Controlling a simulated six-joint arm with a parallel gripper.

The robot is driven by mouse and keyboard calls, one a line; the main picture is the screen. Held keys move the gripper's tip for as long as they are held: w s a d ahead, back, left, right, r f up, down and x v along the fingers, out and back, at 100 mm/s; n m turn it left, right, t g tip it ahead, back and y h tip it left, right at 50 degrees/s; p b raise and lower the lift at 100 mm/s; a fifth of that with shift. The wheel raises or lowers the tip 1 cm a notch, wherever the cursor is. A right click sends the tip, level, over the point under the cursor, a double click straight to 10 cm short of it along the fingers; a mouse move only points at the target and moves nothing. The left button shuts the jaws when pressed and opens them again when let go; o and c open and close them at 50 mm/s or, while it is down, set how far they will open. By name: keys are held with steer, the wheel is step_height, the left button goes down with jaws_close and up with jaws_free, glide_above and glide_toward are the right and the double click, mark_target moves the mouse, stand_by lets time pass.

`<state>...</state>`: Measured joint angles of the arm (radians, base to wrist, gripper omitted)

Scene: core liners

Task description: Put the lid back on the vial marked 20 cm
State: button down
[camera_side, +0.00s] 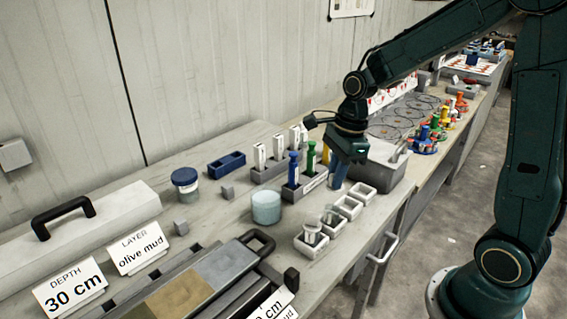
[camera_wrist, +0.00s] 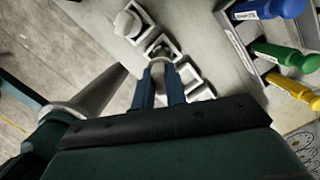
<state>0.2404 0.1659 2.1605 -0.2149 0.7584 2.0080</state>
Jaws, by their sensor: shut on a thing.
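My gripper (camera_side: 338,180) is above the row of white holders, pointing down. In the wrist view its blue fingers (camera_wrist: 159,82) are shut on a small pale round piece (camera_wrist: 158,67), which looks like a vial lid; the fingers partly hide it. In the side view the held piece cannot be made out. A small vial with a pale top (camera_side: 312,229) stands in the nearest white holder (camera_side: 311,246). Another small clear vial (camera_side: 329,216) stands in the holder behind it (camera_side: 338,228). A vial also shows in the wrist view (camera_wrist: 128,22). No 20 cm marking on a vial is readable.
Two more white holders (camera_side: 348,208) lie further along the bench edge. A grey rack with blue, green and yellow handled tools (camera_side: 311,160) stands beside my gripper. A pale blue jar (camera_side: 266,207), a navy-lidded jar (camera_side: 185,185) and a "30 cm" card (camera_side: 72,291) are at the left.

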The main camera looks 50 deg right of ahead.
steer(key=shift+f, duration=2.65)
steer(key=shift+f, duration=0.2)
stand_by(0.4)
steer(key=c, duration=0.9)
jaws_free()
steer(key=shift+o, duration=0.2)
steer(key=shift+r, duration=0.2)
steer(key=shift+r, duration=3.35)
steer(key=shift+c, duration=0.4)
jaws_close()
